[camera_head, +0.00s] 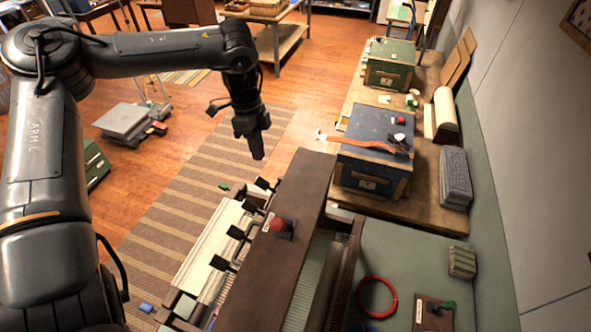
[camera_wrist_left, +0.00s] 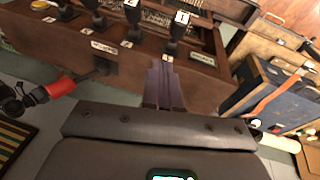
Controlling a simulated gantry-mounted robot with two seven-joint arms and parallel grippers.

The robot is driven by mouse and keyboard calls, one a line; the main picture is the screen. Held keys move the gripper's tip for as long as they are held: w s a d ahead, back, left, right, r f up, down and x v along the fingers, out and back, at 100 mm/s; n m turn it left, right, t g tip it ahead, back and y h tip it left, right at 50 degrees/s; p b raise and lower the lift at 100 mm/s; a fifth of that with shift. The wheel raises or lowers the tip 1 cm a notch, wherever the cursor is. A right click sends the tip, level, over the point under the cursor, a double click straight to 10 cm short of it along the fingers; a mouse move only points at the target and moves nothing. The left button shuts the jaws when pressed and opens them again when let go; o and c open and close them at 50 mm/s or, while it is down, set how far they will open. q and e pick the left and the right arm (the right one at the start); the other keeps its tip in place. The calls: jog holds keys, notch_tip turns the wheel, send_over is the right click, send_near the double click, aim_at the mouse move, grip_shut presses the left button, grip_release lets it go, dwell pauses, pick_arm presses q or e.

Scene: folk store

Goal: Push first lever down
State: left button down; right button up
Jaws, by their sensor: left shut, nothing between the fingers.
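A dark wooden machine (camera_head: 310,190) has a row of black-paddled levers along its left side in the head view. The lever at the far end (camera_head: 263,183) is nearest my left gripper (camera_head: 256,153). In the left wrist view that end lever (camera_wrist_left: 178,30) stands upright with a white tag on its paddle. Other levers, such as this one (camera_wrist_left: 133,18), stand to its left. My left gripper (camera_wrist_left: 165,72) is shut and empty, pointing down beyond the end of the row. Its fingertips appear just below the end lever in the wrist view; contact cannot be told.
A red knob (camera_head: 277,225) sits on the machine's top. A red ring (camera_head: 377,297) lies at lower right. A striped rug (camera_head: 190,200) covers open floor at left.

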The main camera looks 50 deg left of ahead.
pick_arm(q)
notch_tip(320, 180, up, 3)
jog(key=w+y, duration=0.2)
jog(key=p, duration=0.3)
send_over(266, 182)
jog(key=shift+m, duration=0.4)
notch_tip(266, 182, down, 11)
jog(key=shift+w+a+f, duration=0.1)
jog(key=shift+f, duration=0.05)
jog(key=shift+a+f+p, duration=0.1)
jog(key=shift+f+p, duration=0.2)
jog(key=shift+f, duration=0.15)
jog(key=shift+s+f+t, duration=0.1)
jog(key=shift+s+t, duration=0.1)
jog(key=shift+t, duration=0.1)
